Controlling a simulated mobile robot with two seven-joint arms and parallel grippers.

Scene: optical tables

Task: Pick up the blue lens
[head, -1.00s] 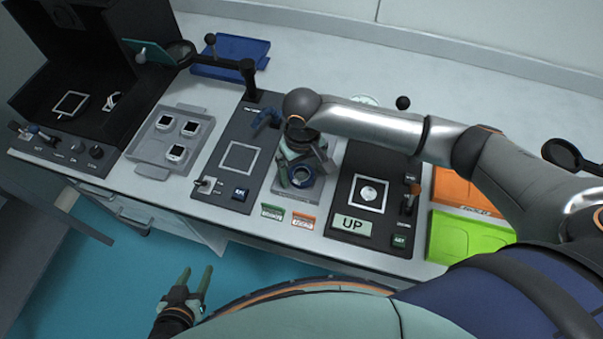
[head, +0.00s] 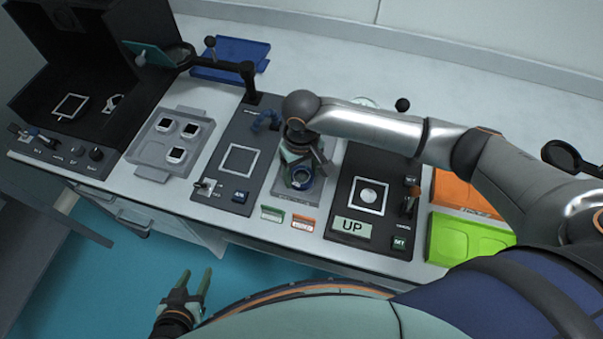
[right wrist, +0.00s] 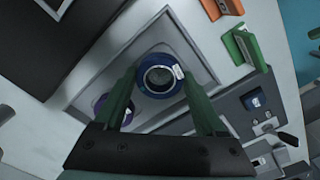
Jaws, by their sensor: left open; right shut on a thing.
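The blue lens (right wrist: 160,76) is a dark blue ring with a small white label, seen between the green fingers of my right gripper (right wrist: 162,95) in the right wrist view. In the head view the blue lens (head: 301,177) is at the grey tray (head: 288,196), with my right gripper (head: 302,172) over it and shut on it. A purple ring-shaped part (right wrist: 126,110) is partly hidden behind a finger in the right wrist view. My left gripper (head: 195,290) is open and empty, low at the left over the floor.
A dark panel with a square outline (head: 239,160) is left of the tray. A green sign (head: 272,214) and an orange sign (head: 303,222) stand in front. Orange (head: 461,190) and green (head: 466,238) bins are further right.

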